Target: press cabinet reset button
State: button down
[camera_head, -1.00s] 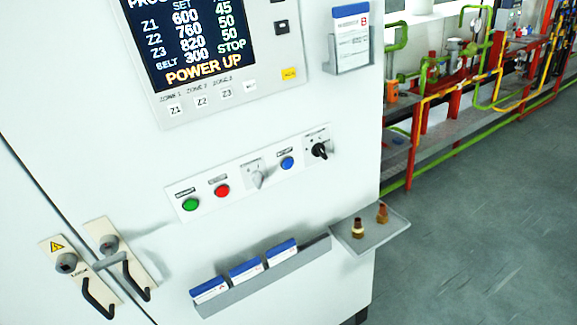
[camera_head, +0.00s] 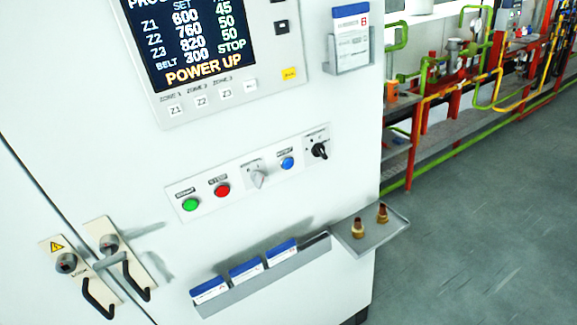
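A white control cabinet (camera_head: 300,215) fills the left and middle of the view. Its tilted button strip (camera_head: 216,204) carries a green button (camera_head: 190,204), a red button (camera_head: 222,190), a grey selector knob (camera_head: 259,179), a blue button (camera_head: 287,163) and a black rotary knob (camera_head: 319,151). The small labels above them are too blurred to read surely, so I cannot tell from the text which is reset. Above, a screen (camera_head: 195,40) shows zone values and "POWER UP". My gripper is not in view.
A grey rack (camera_head: 265,279) with blue-topped booklets and a small tray (camera_head: 372,240) with two brass fittings stick out below the strip. Door handles (camera_head: 136,277) are at lower left. A card holder (camera_head: 352,55) hangs at upper right. Open floor (camera_head: 480,230) and coloured pipes (camera_head: 425,100) lie right.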

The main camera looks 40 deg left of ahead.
aim_at(287, 163)
jog(key=z, duration=0.95)
jog(key=k, duration=1.3)
jog(key=u, duration=0.95)
jog(key=i, duration=1)
jog(key=z, duration=0.1)
